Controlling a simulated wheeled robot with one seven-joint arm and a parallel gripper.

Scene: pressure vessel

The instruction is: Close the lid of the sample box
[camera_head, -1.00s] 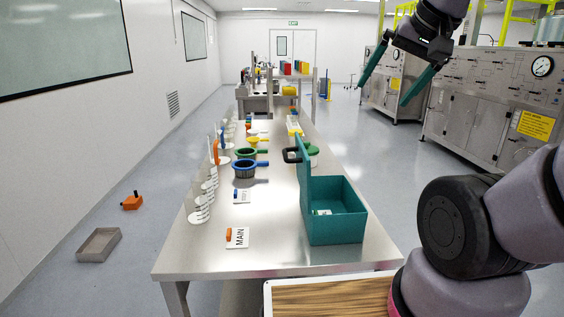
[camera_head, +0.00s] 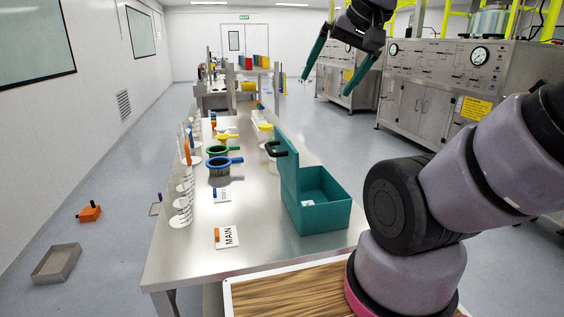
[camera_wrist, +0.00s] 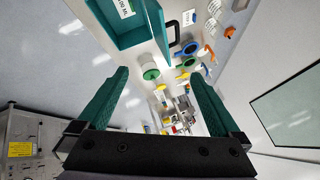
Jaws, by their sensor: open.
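The sample box is a teal open-topped box (camera_head: 325,212) near the right edge of the steel table. Its teal lid (camera_head: 290,165) stands raised, roughly upright, along the box's left side, with a black handle (camera_head: 277,150) on its outer face. A small white item lies inside the box. In the wrist view the box (camera_wrist: 122,38) is at the top, with the lid (camera_wrist: 158,25) beside it and the handle (camera_wrist: 174,30) beyond. My gripper (camera_head: 333,86) is open and empty, high in the air above and beyond the box. Its two teal fingers (camera_wrist: 161,85) are spread apart in the wrist view.
The steel table (camera_head: 250,245) holds a MAIN label card (camera_head: 228,237), a blue-rimmed cup (camera_head: 222,165), a green-rimmed cup (camera_head: 220,150) and a row of white stands on its left. Metal cabinets (camera_head: 455,95) stand at the right. The table's front is mostly clear.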

